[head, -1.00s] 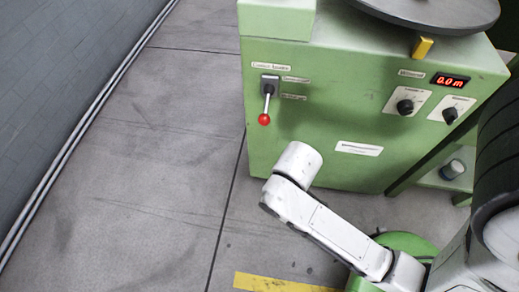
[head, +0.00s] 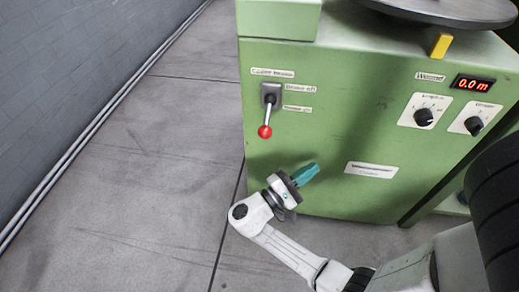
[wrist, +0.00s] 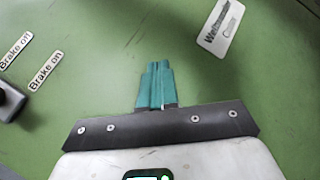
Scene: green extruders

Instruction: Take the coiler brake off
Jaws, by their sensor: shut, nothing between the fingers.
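The coiler brake lever (head: 267,115) is on the green cabinet's front, pointing down from a grey mount, with a red ball at its end. The upper label reads "Brake off" (head: 301,87); the lower label reads "Brake on" in the wrist view (wrist: 46,70). My gripper (head: 310,171) has teal fingers, shut and empty. It is below and right of the red ball, close to the cabinet face and apart from the lever. In the wrist view, the shut fingertips (wrist: 157,66) point at bare green panel. A dark part (wrist: 8,100) at the left edge may be the lever's mount.
The green cabinet (head: 330,130) also carries two black dials (head: 424,117) and a red "0.0 m" display (head: 473,84) on the right. A yellow block (head: 441,45) and a grey disc (head: 440,10) are on top. Grey floor (head: 150,180) is clear on the left.

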